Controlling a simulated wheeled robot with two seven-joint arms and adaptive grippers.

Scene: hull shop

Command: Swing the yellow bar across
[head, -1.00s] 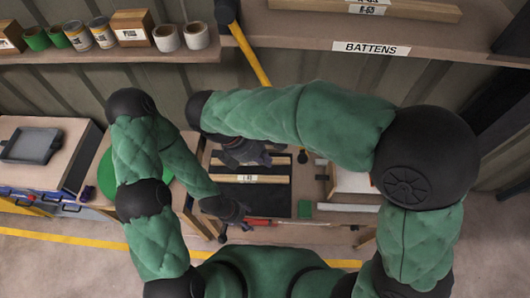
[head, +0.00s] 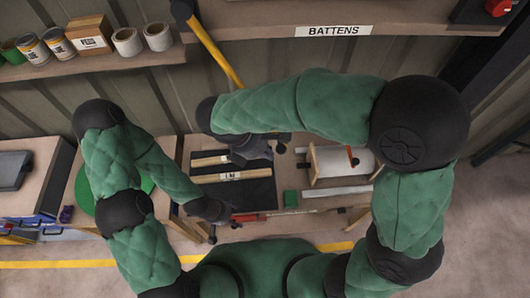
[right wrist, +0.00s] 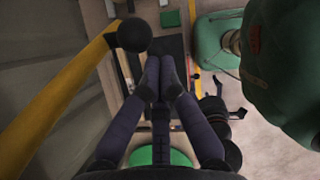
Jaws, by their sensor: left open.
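The yellow bar (head: 212,50) slants down from a black end at the upper shelf in the head view; its lower end is hidden behind my right arm. In the right wrist view the yellow bar (right wrist: 65,90) crosses the left side, with a black ball (right wrist: 134,36) at its end. My right gripper (head: 252,148) is over the bench's back part, apart from the bar; in the right wrist view its fingertips (right wrist: 159,88) lie close together with nothing seen between them. My left gripper (head: 222,212) is low at the bench's front edge, open, its fingers hardly visible.
A dark mat (head: 250,190) with labelled battens lies on the bench. Shelves with pots (head: 126,41) and a BATTENS label (head: 333,31) hang above.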

